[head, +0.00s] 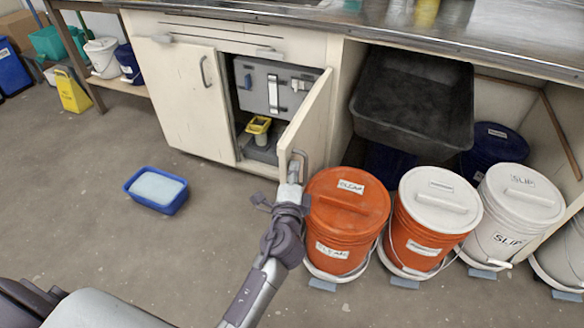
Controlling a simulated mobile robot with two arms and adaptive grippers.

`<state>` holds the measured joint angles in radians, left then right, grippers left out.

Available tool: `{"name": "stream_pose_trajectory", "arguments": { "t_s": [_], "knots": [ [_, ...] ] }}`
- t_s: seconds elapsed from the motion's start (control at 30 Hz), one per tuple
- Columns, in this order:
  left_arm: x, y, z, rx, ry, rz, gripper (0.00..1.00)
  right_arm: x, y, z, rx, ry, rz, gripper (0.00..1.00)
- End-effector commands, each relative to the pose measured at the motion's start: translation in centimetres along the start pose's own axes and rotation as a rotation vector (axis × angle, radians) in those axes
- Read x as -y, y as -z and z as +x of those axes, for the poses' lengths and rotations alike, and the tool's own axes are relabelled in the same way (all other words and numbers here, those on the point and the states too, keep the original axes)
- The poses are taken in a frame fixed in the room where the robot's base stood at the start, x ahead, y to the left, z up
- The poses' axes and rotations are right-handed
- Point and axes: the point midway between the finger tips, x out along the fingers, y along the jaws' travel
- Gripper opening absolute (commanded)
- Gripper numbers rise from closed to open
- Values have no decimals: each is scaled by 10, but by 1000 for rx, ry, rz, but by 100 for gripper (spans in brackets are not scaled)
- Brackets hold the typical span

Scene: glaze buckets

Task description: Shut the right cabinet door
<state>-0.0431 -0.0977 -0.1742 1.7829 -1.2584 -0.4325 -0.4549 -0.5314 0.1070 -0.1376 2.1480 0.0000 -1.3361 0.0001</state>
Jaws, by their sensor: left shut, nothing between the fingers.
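The right cabinet door (307,122) stands open, swung out from the cabinet toward me, with its outer face turned to the right. Its handle (301,163) shows near the lower free edge. My left gripper (293,172) is shut, with its tips at the door's lower free edge, close by the handle. I cannot tell whether it touches the door. The left cabinet door (185,95) is shut. Inside the open cabinet are a grey case (275,90) and a small yellow container (258,128). My right gripper is not in view.
An orange bucket (345,220) stands just right of my left gripper, with more lidded buckets beyond it. A black tub (412,100) sits under the counter (450,40). A blue tray (156,190) lies on the floor at left.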

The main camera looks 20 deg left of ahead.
Motion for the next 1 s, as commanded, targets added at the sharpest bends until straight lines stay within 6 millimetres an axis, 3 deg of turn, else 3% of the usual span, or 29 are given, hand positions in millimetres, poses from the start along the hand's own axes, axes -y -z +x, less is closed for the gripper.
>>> {"name": "stream_pose_trajectory", "arguments": {
  "t_s": [0.4, 0.47, 0.67, 0.8, 1.0],
  "knots": [
    [1, -6, 1, -11, 0, 1, 0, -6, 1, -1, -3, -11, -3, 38],
    [1, -12, 2, -21, 0, 4, 0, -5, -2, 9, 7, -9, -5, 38],
    [3, -45, 9, -97, 0, 12, 0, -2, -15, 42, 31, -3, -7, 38],
    [3, -80, 19, -181, -1, 15, 0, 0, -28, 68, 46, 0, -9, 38],
    [1, -128, 38, -322, -1, 10, 0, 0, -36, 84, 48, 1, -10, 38]
  ]
}}
